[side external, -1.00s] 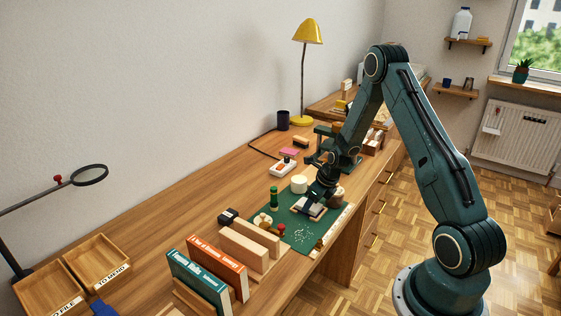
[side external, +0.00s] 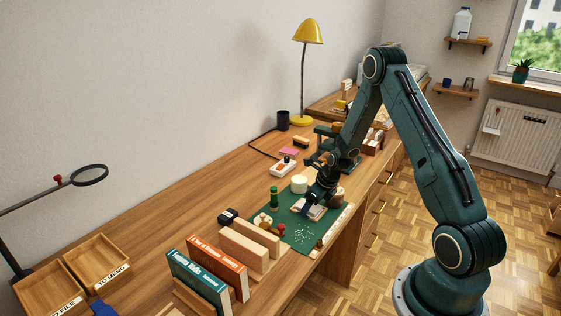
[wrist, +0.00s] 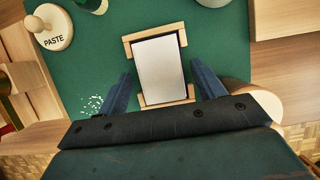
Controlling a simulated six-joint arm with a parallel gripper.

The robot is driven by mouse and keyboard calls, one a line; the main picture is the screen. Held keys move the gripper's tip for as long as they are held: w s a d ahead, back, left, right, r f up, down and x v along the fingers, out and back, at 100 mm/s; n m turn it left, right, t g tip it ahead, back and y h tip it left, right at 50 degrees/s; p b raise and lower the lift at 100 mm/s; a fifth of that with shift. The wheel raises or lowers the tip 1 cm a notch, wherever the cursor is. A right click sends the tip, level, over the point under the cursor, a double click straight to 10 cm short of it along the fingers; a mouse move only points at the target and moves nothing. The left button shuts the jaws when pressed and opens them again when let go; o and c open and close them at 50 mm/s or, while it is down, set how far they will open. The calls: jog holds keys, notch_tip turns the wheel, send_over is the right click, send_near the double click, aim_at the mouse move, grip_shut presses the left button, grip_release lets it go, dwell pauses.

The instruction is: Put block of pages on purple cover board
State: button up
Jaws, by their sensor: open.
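The block of pages (wrist: 160,72) is a white rectangular block between two pale wooden end pieces on the green cutting mat (wrist: 102,40). In the side view the block (side external: 317,213) is partly hidden behind my gripper (side external: 308,208). In the wrist view my gripper (wrist: 163,88) is open, with one blue finger on each side of the block's near part. Gaps show between the fingers and the block, and nothing is held. I cannot make out a purple cover board in either view.
A round PASTE pot (wrist: 50,27) and a green cylinder (side external: 274,196) stand on the mat's left. A white cylinder (side external: 299,184) stands close behind my gripper. Wooden blocks (side external: 243,248) and upright books (side external: 218,265) stand at the front left. White specks lie on the mat.

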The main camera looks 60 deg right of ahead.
jog(key=shift+r, duration=0.15)
jog(key=v, duration=1.2)
dwell(0.6)
jog(key=s+a+r+n, duration=0.4)
jog(key=a+r+n, duration=1.1)
jog(key=r+n, duration=0.15)
jog(key=s+a+r+n, duration=0.3)
jog(key=s+a+n, duration=0.2)
jog(key=s+n, duration=0.2)
jog(key=s+a+r+n+t, duration=0.1)
jog(key=s+a+r+n, duration=0.2)
jog(key=s+a+n, duration=0.2)
jog(key=s+n, duration=0.3)
jog(key=n, duration=0.4)
jog(key=shift+r, duration=0.2)
